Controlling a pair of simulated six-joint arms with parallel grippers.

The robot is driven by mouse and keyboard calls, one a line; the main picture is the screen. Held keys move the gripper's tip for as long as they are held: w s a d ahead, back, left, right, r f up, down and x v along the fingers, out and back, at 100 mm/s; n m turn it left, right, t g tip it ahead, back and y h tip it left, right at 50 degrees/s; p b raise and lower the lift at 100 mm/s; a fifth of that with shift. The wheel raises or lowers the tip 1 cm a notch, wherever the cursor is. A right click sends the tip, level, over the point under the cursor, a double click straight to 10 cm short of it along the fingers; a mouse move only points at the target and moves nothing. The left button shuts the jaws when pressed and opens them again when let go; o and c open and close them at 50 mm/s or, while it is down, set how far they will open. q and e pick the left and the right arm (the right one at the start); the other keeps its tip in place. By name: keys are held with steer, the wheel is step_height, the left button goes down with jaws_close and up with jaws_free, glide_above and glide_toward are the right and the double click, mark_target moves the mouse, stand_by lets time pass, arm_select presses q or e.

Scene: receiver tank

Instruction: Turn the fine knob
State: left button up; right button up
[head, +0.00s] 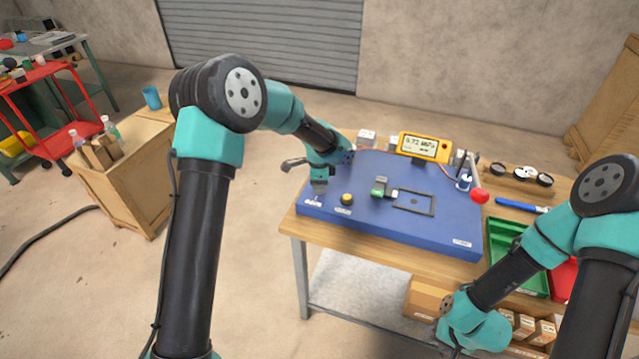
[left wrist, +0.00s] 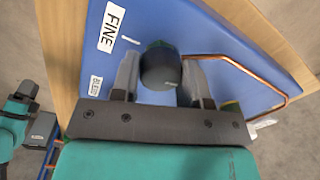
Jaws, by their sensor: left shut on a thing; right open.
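The fine knob (left wrist: 160,70) is a dark round knob with a green edge, on the blue panel (left wrist: 210,30) beside the white FINE label (left wrist: 112,27). My left gripper (left wrist: 158,80) has a finger on each side of the knob and is shut on it. In the head view my left gripper (head: 319,187) points down at the front left corner of the panel, where it hides the knob. My right arm is at the lower right of the head view, but its fingers are not visible.
A yellow-topped knob (head: 346,198) stands just right of my left gripper. A green valve (head: 380,188), a yellow digital meter (head: 423,146) and a red ball-ended lever (head: 480,196) are further right. A green tray (head: 497,232) lies right of the panel. A copper tube (left wrist: 275,95) bends across the panel.

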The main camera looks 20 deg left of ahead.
stand_by(0.3)
arm_select(q)
steer(key=o, duration=0.9)
steer(key=shift+r, duration=0.1)
steer(key=r, duration=1.7)
steer(key=shift+s+d+r, duration=0.1)
steer(key=shift+s, duration=0.2)
